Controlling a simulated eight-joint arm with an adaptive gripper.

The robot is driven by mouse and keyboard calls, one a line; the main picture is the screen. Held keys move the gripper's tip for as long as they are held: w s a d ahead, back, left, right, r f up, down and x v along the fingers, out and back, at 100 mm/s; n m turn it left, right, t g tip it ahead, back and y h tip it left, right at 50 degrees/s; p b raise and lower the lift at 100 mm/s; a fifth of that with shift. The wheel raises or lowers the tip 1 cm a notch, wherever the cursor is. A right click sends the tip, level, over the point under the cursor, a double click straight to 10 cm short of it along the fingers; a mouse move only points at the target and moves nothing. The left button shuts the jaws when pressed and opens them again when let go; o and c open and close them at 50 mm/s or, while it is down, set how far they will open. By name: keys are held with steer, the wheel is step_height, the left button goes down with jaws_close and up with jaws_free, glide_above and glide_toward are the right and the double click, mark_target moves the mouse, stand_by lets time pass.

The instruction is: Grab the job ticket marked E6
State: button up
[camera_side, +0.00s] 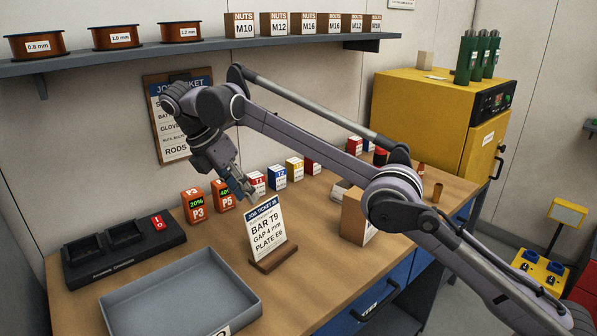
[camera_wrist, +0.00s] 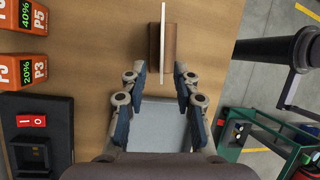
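The job ticket (camera_side: 266,230) is a white card with a blue header. It reads BAR T9, GAP 4 mm, PLATE E6. It stands tilted back in a wooden holder (camera_side: 274,259) on the bench. In the wrist view the ticket (camera_wrist: 163,30) shows nearly edge-on as a thin pale strip, beside its brown holder (camera_wrist: 169,45). My gripper (camera_side: 246,190) is above the bench, near the card's upper left in the side view. In the wrist view my gripper (camera_wrist: 160,75) is open and empty, its fingers apart, with the ticket beyond the tips.
A grey tray (camera_side: 247,294) lies at the front, with a black charger dock (camera_side: 117,253) behind it. Orange batteries (camera_side: 194,206) and small labelled boxes (camera_side: 277,177) line the back. A cardboard box (camera_side: 353,217) stands right of the ticket. A clipboard (camera_side: 164,138) hangs on the wall.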

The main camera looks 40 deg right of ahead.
mark_target(264, 216)
steer(key=shift+x, duration=4.95)
steer(key=shift+s+d, duration=0.1)
steer(key=shift+s, duration=0.05)
jaws_close()
